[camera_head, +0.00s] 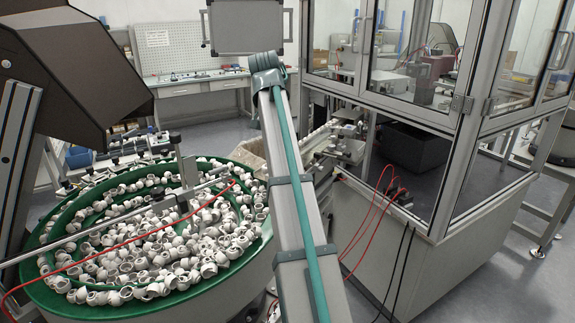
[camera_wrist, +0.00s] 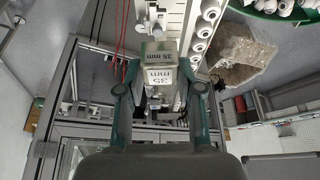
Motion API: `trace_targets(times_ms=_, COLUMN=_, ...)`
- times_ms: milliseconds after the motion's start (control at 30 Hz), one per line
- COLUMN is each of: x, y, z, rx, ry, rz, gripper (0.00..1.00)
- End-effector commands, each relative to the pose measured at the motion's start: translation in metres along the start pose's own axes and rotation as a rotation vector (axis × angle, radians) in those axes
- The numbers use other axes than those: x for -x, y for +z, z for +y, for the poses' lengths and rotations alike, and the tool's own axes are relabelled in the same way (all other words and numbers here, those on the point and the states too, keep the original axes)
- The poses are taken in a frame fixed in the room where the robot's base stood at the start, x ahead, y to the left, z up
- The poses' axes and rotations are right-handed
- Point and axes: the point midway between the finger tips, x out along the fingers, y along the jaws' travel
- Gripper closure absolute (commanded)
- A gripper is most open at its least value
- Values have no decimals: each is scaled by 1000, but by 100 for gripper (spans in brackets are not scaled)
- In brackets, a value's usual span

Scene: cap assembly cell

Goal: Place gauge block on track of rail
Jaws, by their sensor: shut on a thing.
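In the wrist view, my gripper (camera_wrist: 159,70) has its two teal fingers closed on the sides of a gauge block (camera_wrist: 160,78). I cannot tell whether the block touches the rail. In the head view, the rail (camera_head: 322,143) shows partly behind my arm; my gripper and the block cannot be made out there.
A green bowl feeder (camera_head: 45,262) full of white caps stands at left. A framed glass enclosure (camera_head: 440,125) stands at right of the rail, with red hoses (camera_head: 375,215) hanging near it. A brown bin (camera_wrist: 240,62) lies right of the rail in the wrist view.

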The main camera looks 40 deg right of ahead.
Motion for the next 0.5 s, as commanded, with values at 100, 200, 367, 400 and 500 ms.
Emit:
trace_targets(times_ms=100, x=-2, y=-4, z=-1, rx=-33, ry=15, rz=0, gripper=100)
trace_targets(times_ms=200, x=-10, y=-14, z=-3, rx=-43, ry=19, rz=0, gripper=100)
trace_targets(times_ms=367, x=-34, y=-38, z=-9, rx=-42, ry=20, rz=-2, gripper=100)
trace_targets(times_ms=400, x=-42, y=-45, z=-11, rx=-42, ry=19, rz=-2, gripper=100)
trace_targets(times_ms=500, x=-59, y=-62, z=-15, rx=-42, ry=19, rz=-2, gripper=100)
